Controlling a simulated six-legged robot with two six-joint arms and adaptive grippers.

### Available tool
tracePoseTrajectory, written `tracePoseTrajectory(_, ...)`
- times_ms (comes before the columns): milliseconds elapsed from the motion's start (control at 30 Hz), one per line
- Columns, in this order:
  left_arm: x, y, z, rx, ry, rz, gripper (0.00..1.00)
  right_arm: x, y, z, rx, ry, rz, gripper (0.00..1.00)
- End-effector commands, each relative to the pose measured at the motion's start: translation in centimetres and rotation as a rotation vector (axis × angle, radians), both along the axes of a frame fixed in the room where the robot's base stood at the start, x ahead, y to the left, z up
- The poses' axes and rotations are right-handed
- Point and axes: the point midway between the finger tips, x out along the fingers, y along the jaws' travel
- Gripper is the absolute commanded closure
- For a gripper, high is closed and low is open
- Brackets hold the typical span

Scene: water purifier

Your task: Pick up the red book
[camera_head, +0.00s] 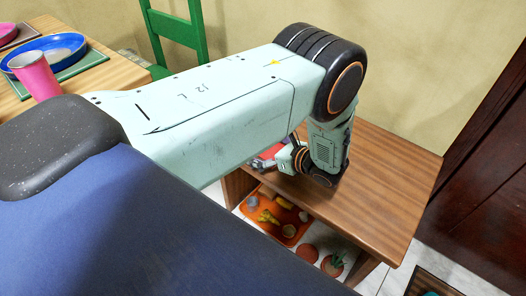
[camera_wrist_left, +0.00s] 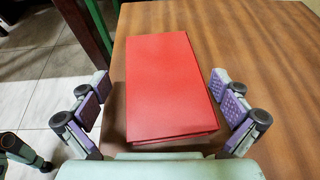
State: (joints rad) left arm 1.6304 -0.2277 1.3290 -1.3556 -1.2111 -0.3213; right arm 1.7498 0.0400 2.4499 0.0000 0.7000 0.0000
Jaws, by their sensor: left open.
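The red book (camera_wrist_left: 170,82) lies flat on the wooden table (camera_wrist_left: 265,60), near its left edge in the left wrist view. My left gripper (camera_wrist_left: 163,108) is open, with one finger on each side of the book's near part and gaps between the fingers and the book. In the head view, my left arm hides most of the book; a small bit of red (camera_head: 272,151) shows beside the gripper (camera_head: 264,163). My right gripper is in neither view.
Under the tabletop, an orange tray (camera_head: 273,232) holds several small items. A dining table (camera_head: 98,78) with a blue plate (camera_head: 45,50) and a pink cup (camera_head: 34,76) stands at left. A green chair (camera_head: 175,35) stands behind. The small table's right side is clear.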

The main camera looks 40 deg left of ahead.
Motion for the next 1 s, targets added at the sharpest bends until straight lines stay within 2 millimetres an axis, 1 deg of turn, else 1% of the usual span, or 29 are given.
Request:
tracePoseTrajectory(167,0.05,0.02,0.07,0.000,-0.001,0.000,0.00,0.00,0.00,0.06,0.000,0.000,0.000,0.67)
tracePoseTrajectory(867,0.16,0.36,0.03,0.000,0.000,0.001,0.59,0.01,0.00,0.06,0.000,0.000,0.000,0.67)
tracePoseTrajectory(900,0.17,0.36,0.05,0.000,-0.001,0.001,0.62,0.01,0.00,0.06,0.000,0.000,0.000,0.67)
tracePoseTrajectory(1000,0.17,0.35,0.04,0.000,0.000,0.001,0.62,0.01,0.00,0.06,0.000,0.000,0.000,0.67)
